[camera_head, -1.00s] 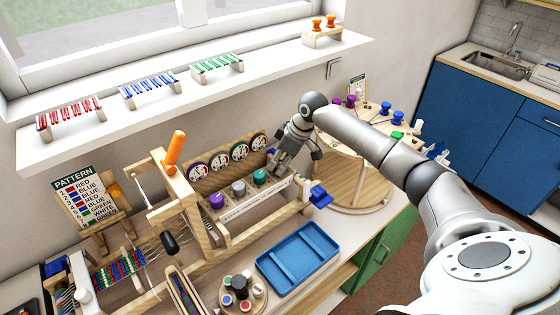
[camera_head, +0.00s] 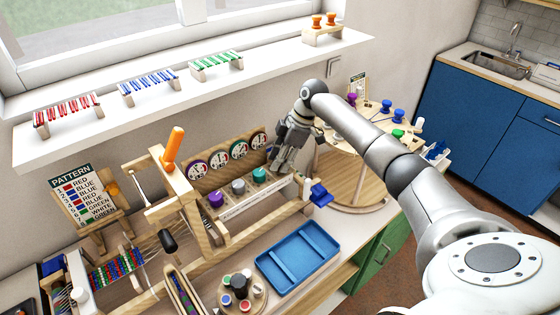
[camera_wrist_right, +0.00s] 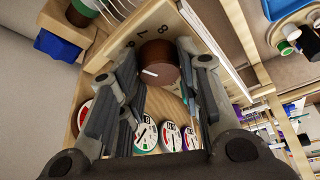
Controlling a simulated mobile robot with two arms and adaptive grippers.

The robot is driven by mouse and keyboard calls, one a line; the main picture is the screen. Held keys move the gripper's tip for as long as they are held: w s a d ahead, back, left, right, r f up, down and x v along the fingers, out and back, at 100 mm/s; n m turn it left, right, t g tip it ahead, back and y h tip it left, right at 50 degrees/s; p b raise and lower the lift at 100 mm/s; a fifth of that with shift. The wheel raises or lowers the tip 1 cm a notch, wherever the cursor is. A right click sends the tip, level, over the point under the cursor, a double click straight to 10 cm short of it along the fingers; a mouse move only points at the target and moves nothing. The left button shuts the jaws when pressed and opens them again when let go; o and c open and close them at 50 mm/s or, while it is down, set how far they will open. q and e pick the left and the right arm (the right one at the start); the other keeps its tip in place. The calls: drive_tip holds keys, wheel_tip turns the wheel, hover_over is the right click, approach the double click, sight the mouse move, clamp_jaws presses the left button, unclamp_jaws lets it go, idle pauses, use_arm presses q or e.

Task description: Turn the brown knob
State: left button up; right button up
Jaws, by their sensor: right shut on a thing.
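The brown knob (camera_wrist_right: 158,64) shows in the right wrist view, at the top middle, with a white pointer line on its face and printed digits beside it. My right gripper (camera_wrist_right: 161,78) is shut on it, with one finger on each side. In the head view my right gripper (camera_head: 283,160) is at the right end of the knob row and hides the brown knob. Purple (camera_head: 216,199), grey (camera_head: 238,187) and green (camera_head: 259,175) knobs stand to its left, below the round dials (camera_head: 239,150). My left gripper is not in view.
A blue tray (camera_head: 298,256) lies in front of the knob panel. A blue block (camera_head: 320,195) sits at the panel's right end. A round wooden stand with coloured pegs is behind my right arm. An orange-handled lever (camera_head: 174,147) rises at the left.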

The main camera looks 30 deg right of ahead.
drive_tip(key=shift+w+r+n, duration=0.1)
drive_tip(key=shift+n, duration=0.5)
drive_tip(key=o, duration=0.7)
drive_tip(key=shift+o, duration=0.2)
drive_tip(key=v, duration=1.2)
drive_tip(key=shift+w+d, duration=0.15)
